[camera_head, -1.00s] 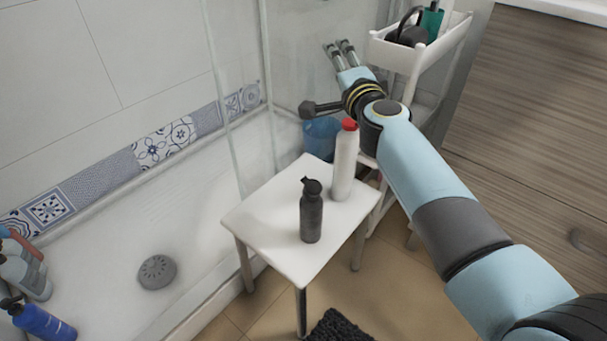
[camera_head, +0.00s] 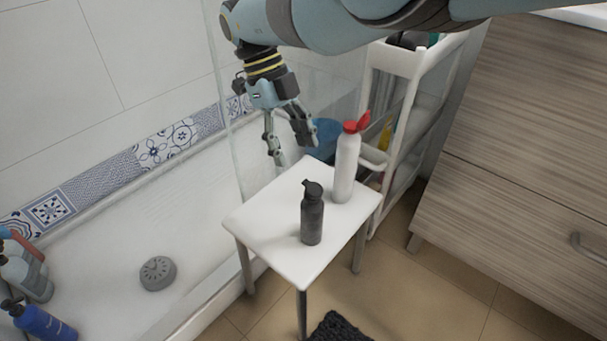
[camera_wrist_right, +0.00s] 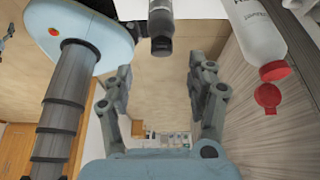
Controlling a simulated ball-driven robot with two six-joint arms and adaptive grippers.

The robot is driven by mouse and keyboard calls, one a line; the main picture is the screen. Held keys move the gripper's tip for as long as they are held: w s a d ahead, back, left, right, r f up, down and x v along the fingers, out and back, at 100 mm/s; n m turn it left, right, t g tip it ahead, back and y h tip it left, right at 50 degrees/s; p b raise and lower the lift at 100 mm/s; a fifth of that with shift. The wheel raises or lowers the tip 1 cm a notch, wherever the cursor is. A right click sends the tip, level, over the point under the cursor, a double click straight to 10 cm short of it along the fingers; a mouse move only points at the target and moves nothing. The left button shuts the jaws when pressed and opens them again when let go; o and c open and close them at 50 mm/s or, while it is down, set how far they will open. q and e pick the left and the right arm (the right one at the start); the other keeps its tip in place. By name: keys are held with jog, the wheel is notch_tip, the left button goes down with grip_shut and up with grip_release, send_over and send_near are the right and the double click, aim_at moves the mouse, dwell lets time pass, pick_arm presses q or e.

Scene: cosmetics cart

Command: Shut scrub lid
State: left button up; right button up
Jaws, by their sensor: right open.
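The white scrub bottle (camera_head: 346,168) stands upright on the small white table, towards its back right. Its red lid (camera_head: 363,121) is flipped open, the flap sticking up and to the right. In the right wrist view the bottle (camera_wrist_right: 258,32) is at the upper right, with the red flap (camera_wrist_right: 267,97) hanging off the cap. My right gripper (camera_head: 291,150) is open and empty, pointing down to the left of the bottle, apart from it. Its fingers also show in the right wrist view (camera_wrist_right: 160,72), with nothing between them. My left gripper is out of view.
A dark grey pump bottle (camera_head: 312,215) stands in front of the scrub on the white table (camera_head: 262,228). A white cart (camera_head: 400,58) is behind to the right, a blue bucket (camera_head: 326,132) behind the table. A glass shower panel is close to the gripper. The table's left part is clear.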

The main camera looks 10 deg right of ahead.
aim_at(305, 182)
jog(key=x, duration=0.7)
jog(key=shift+f+b, duration=0.15)
jog(key=shift+b, duration=0.2)
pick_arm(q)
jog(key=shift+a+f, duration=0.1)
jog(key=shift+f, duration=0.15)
pick_arm(e)
jog(key=c, duration=1.1)
grip_shut()
jog(key=f+b, duration=0.1)
jog(key=b, duration=0.2)
jog(key=shift+f+g+h+b, duration=0.1)
jog(key=shift+g+h+b, duration=0.2)
jog(key=shift+g+b, duration=0.1)
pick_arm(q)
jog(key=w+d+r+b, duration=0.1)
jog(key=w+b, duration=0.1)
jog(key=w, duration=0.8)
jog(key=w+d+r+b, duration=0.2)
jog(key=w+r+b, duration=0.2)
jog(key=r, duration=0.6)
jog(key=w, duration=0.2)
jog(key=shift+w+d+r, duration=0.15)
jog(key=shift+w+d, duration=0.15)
pick_arm(e)
jog(key=shift+w+a+g+h, duration=0.15)
jog(key=shift+g+h, duration=0.45)
jog(key=shift+g, duration=0.1)
